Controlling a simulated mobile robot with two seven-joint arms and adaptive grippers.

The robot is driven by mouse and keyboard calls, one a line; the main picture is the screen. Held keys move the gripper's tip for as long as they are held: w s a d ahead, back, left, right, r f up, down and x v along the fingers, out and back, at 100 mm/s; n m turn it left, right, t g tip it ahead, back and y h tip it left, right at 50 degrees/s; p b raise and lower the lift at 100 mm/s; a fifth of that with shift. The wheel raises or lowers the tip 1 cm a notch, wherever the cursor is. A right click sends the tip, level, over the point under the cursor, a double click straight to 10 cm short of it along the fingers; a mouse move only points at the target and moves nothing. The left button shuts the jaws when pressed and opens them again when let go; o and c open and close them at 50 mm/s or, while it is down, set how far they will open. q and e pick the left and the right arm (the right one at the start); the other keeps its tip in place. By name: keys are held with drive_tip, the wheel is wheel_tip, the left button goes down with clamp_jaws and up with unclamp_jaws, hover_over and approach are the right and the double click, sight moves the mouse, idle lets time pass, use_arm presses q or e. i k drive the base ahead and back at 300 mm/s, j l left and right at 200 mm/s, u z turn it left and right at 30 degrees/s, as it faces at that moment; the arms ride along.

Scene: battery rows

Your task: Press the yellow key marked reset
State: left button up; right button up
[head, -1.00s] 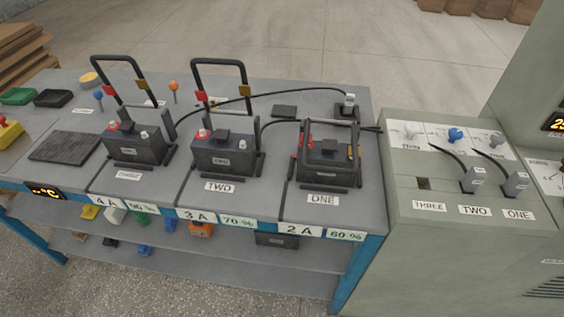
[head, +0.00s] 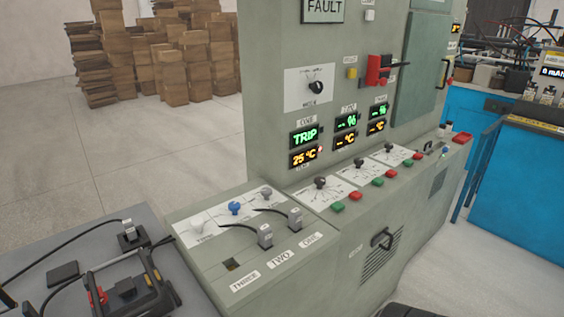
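A small yellow key (head: 352,73) sits on the upright face of the grey-green cabinet (head: 268,110), left of a red switch with a dark handle (head: 380,70). Its marking is too small to read. Below it are green and orange displays; the left one reads TRIP (head: 305,137) and the one under it 25 °C. Neither of my grippers is in view.
A sloped desk (head: 192,262) with plugs and knobs juts out in front of the cabinet. A ledge holds dark knobs and red and green buttons (head: 355,195). A battery bench (head: 60,235) stands at left, a blue bench (head: 520,180) at right.

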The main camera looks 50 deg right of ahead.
sight(351, 73)
drive_tip(key=z, duration=2.05)
